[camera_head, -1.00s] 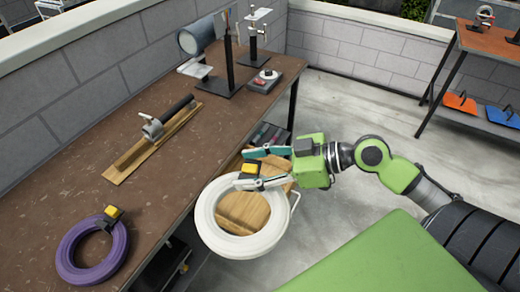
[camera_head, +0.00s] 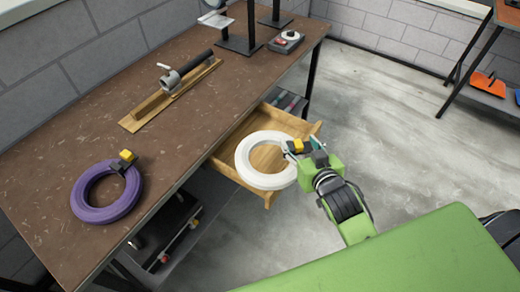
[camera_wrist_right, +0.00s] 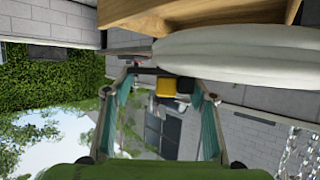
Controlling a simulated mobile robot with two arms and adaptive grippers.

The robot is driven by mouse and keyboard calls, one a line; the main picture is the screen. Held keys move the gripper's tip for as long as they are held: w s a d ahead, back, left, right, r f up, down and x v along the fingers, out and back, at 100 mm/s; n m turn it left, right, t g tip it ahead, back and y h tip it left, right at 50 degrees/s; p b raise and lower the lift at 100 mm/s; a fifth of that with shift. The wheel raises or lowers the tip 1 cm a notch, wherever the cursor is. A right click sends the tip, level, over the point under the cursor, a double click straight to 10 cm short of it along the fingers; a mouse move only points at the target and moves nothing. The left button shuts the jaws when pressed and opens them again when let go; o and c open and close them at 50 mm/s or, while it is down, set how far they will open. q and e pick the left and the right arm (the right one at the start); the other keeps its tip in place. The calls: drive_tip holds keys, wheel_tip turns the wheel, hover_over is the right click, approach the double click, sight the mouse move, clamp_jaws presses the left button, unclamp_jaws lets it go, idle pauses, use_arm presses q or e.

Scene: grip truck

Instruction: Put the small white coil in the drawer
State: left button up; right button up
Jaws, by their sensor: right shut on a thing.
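The small white coil (camera_head: 243,160) is a thick ring with a black and yellow tag (camera_head: 297,146) on its right side. My right gripper (camera_head: 303,149) is shut on the coil at this tagged side. The coil appears above the open wooden drawer (camera_head: 228,163), overlapping its interior; I cannot tell whether it touches the bottom. In the right wrist view, the coil (camera_wrist_right: 245,55) and the yellow tag (camera_wrist_right: 172,88) show beyond the fingers (camera_wrist_right: 158,100), with the wooden drawer (camera_wrist_right: 200,12) at the top edge. My left gripper is not in view.
A purple coil (camera_head: 78,200) lies on the brown workbench (camera_head: 150,160). A pipe on a wooden board (camera_head: 145,112) and a small grey device (camera_head: 287,40) also stand there. A shelf with tools (camera_head: 180,243) is below. The floor (camera_head: 385,125) to the right is clear.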

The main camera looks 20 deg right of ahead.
drive_tip(key=shift+s+f+x, duration=0.15)
drive_tip(key=shift+f+x, duration=0.15)
drive_tip(key=shift+x, duration=2.4)
drive_tip(key=shift+s+f+x, duration=0.1)
drive_tip(key=shift+f+x, duration=0.25)
drive_tip(key=shift+x, duration=2.35)
drive_tip(key=shift+s+f+x, duration=0.15)
drive_tip(key=shift+f+x, duration=0.15)
drive_tip(key=shift+x, duration=2.4)
drive_tip(key=shift+s, duration=0.1)
drive_tip(key=shift+d+f+b, duration=0.1)
drive_tip(key=shift+f+b, duration=0.35)
drive_tip(key=shift+f, duration=0.15)
drive_tip(key=o, duration=1.6)
drive_tip(key=shift+s+f, duration=0.15)
drive_tip(key=shift+f, duration=0.1)
drive_tip(key=shift+r+p, duration=0.45)
drive_tip(key=shift+r, duration=0.2)
drive_tip(key=v, duration=1.2)
drive_tip(key=shift+r, duration=0.15)
